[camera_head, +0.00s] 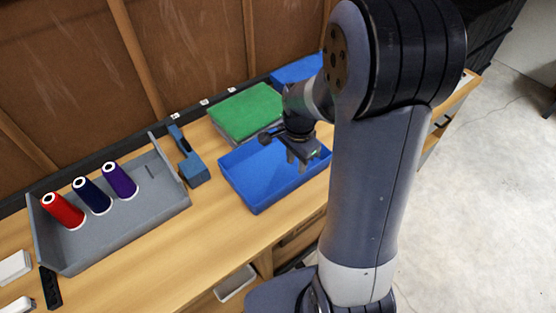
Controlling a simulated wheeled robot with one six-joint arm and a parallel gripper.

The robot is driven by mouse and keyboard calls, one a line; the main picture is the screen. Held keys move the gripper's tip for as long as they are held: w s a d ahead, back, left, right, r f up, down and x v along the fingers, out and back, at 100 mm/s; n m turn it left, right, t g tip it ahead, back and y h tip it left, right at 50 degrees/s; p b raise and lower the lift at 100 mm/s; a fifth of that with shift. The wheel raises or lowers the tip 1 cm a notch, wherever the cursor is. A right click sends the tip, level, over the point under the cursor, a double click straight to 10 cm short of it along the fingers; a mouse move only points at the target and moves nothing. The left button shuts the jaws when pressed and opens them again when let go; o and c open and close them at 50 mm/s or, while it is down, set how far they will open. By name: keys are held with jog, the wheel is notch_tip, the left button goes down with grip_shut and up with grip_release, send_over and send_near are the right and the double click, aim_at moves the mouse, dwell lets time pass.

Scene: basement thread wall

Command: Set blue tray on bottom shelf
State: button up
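The blue tray (245,192) lies on the wooden workbench, right of centre, open side up. It looks empty where I can see into it. My gripper (302,158) points down over the right part of the tray. I cannot tell whether its fingers are apart or touch the tray. My arm hides part of the view to the right of the tray. Below the bench front is an open space with wooden boards (302,231), mostly hidden by the bench top and my arm. I cannot make out the bottom shelf clearly.
A grey tray (170,203) with red (64,212), dark blue (92,197) and purple (120,182) thread spools stands left. A blue-grey tool (190,162) and a green-topped stack (246,110) stand behind. A pale bin (236,284) is under the bench. Floor (465,210) at right is clear.

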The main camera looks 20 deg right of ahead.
aim_at(295, 188)
notch_tip(295, 188, down, 11)
jog(key=shift+d+r+p, duration=0.15)
jog(key=shift+p, duration=0.2)
dwell(0.3)
grip_shut()
dwell(0.4)
